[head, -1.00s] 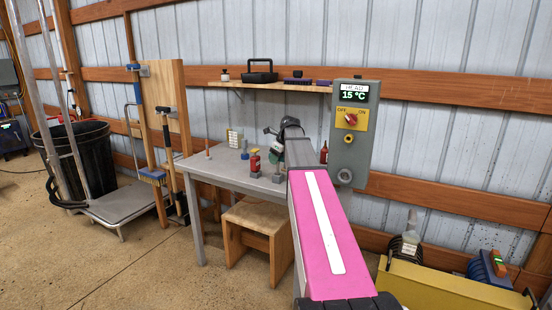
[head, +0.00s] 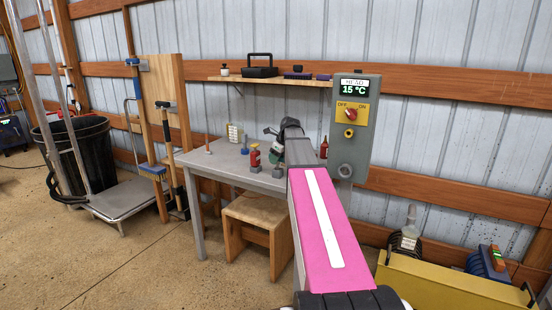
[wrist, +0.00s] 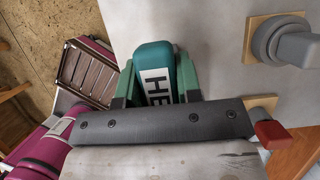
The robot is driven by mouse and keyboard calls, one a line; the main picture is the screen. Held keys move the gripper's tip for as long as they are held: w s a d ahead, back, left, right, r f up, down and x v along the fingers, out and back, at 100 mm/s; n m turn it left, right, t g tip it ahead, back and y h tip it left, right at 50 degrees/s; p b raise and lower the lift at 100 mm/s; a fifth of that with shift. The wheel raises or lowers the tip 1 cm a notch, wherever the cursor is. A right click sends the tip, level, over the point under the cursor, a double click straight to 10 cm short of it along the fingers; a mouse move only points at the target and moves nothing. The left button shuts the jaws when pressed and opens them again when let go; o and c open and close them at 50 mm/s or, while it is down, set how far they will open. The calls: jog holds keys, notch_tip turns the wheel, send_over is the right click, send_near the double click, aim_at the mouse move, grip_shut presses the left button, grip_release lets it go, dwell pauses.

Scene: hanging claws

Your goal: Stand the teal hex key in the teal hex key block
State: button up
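A teal piece with a white label reading "HE" (wrist: 154,72), which I take to be the teal hex key's handle, sits between the two green fingers of my gripper (wrist: 156,72) in the wrist view. The fingers lie close along both its sides. Its lower end is hidden. In the head view my gripper (head: 275,153) is over the right part of the grey table (head: 222,163). A small grey block (head: 277,172) stands on the table just below it. I cannot tell whether this is the teal hex key block.
A grey control box (head: 356,125) hangs close on the right. A shelf (head: 225,79) is above. A wooden stool (head: 257,212) is in front.

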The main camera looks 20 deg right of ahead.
jog(key=o, duration=0.4)
jog(key=shift+r, duration=0.15)
